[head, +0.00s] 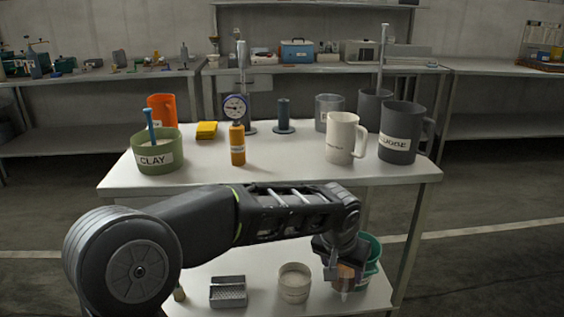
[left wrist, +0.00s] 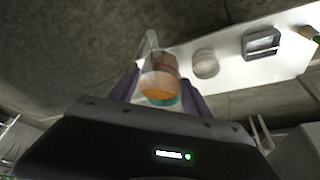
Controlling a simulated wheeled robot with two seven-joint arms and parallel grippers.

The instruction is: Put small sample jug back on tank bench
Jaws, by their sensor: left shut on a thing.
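My left gripper (head: 338,262) is shut on a small clear jug (head: 346,279) with brownish-orange contents. In the left wrist view the jug (left wrist: 160,68) sits between the two purple-grey fingers (left wrist: 160,88). The gripper is low, in front of the tank bench (head: 270,179), at about the height of its lower shelf (head: 205,272). A teal bucket (head: 371,256) is right behind the jug and partly hidden by it and the gripper. I cannot tell whether the jug touches the bucket or shelf. My right gripper is not in view.
The bench top holds a green CLAY tub (head: 158,153), an orange bottle (head: 237,144), a cream jug (head: 341,138) and a dark jug (head: 398,133). Its front middle is clear. A beige pot (head: 294,282) and a metal grater-like box (head: 228,291) are on the lower shelf.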

